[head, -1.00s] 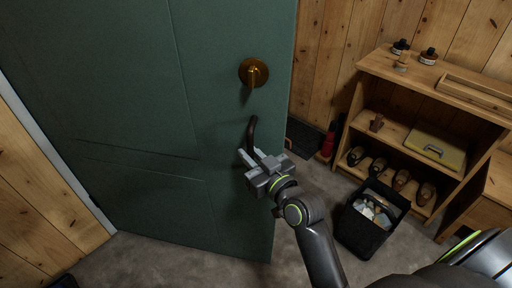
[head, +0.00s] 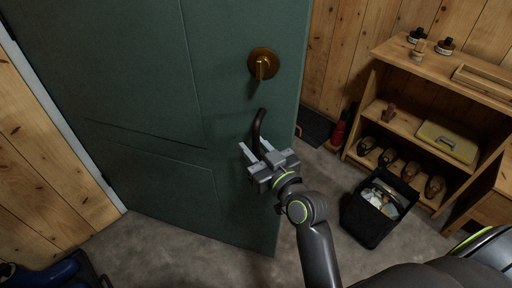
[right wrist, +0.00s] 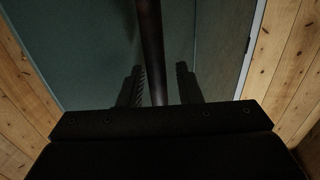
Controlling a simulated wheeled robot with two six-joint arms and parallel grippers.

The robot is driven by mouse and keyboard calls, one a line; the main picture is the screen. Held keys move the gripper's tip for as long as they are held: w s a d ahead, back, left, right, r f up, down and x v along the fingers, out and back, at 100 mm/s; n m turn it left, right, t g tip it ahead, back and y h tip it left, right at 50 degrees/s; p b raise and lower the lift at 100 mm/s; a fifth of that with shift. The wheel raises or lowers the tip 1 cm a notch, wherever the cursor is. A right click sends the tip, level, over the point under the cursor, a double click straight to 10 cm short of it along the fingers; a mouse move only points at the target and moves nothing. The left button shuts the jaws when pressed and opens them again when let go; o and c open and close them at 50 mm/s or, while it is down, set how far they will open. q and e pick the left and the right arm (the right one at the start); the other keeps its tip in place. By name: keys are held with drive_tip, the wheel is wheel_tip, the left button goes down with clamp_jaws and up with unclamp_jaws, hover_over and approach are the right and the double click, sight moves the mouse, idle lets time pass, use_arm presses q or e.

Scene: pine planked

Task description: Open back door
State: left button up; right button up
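The back door (head: 150,90) is a green panel that fills the left and middle of the head view. Its right edge stands free, with floor and wall showing beyond it. A round brass knob or lock (head: 263,65) sits near that edge. Below it is a dark curved pull handle (head: 257,130). My right gripper (head: 256,156) is at the handle's lower part. In the right wrist view, the handle bar (right wrist: 152,50) runs between the two spread fingers (right wrist: 160,88), with a gap visible on at least the right side. My left gripper is not in view.
A wooden shelf unit (head: 405,122) with shoes and a yellow case (head: 447,142) stands at the right. A black bin (head: 375,212) is on the floor before it. A red bottle-like object (head: 338,133) stands by the wall. A blue object (head: 55,274) lies at lower left.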

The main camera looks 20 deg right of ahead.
drive_tip(key=shift+o, duration=0.3)
drive_tip(key=shift+s, duration=0.15)
